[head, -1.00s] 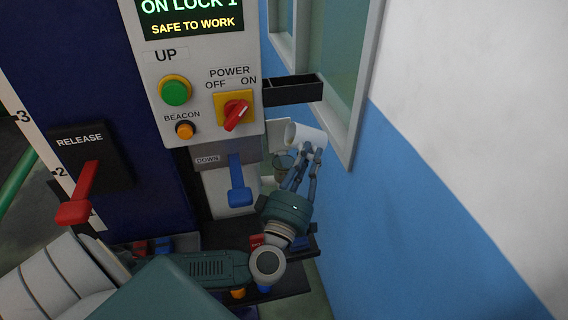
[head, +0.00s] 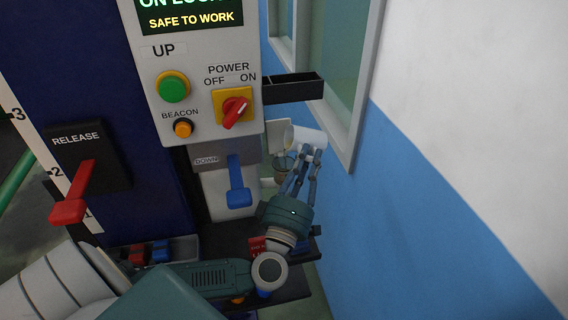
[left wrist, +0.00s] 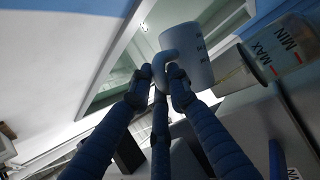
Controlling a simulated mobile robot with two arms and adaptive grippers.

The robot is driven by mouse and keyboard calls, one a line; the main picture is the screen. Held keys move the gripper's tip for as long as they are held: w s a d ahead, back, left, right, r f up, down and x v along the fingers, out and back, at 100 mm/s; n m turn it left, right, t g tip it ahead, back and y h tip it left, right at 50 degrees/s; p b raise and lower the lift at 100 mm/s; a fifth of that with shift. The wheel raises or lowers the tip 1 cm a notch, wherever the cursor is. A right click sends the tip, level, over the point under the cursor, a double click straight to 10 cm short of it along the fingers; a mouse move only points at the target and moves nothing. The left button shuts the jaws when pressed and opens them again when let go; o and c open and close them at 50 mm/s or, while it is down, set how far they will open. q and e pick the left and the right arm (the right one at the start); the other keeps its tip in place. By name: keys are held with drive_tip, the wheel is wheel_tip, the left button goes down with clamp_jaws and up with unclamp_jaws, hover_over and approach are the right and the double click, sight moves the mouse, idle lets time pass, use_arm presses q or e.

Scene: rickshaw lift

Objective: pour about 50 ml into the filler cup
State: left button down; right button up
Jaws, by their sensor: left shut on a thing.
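My left gripper (head: 308,160) is shut on a white measuring jug (head: 305,137) and holds it tipped on its side, mouth to the left. In the left wrist view the fingers (left wrist: 160,85) close at the handle of the jug (left wrist: 188,55). The clear filler cup (head: 283,167) stands just below and left of the jug's mouth in the head view. The cup (left wrist: 288,45) carries MAX and MIN marks in the left wrist view. Something yellowish shows at its rim, next to the jug's mouth. The liquid level is not clear. My right gripper is out of view.
The grey control panel (head: 200,75) with buttons and a red power switch stands left of the jug. A blue DOWN lever (head: 238,185) is below it, and a red RELEASE lever (head: 75,195) at far left. A black tray (head: 292,86) juts out above. The blue-and-white wall (head: 420,190) is close on the right.

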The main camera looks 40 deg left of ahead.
use_arm(q)
drive_tip(key=shift+f+b, duration=0.1)
drive_tip(key=shift+b, duration=0.25)
idle(0.4)
drive_tip(key=shift+n+t+y+b, duration=0.3)
drive_tip(key=shift+n+b, duration=0.1)
drive_tip(key=shift+n, duration=0.3)
drive_tip(key=shift+w+d+r+n+y+b, duration=0.1)
drive_tip(key=shift+r+n+y+b, duration=0.15)
drive_tip(key=shift+n+y+b, duration=0.2)
idle(0.8)
drive_tip(key=r+m+h+p, duration=0.1)
drive_tip(key=p, duration=0.1)
drive_tip(key=m+h+p, duration=0.1)
drive_tip(key=m+p, duration=0.1)
drive_tip(key=p, duration=0.1)
drive_tip(key=shift+w+r, duration=0.35)
drive_tip(key=shift+f+m+g, duration=0.25)
drive_tip(key=shift+f+g, duration=0.05)
drive_tip(key=shift+g, duration=0.1)
drive_tip(key=shift+f, duration=0.25)
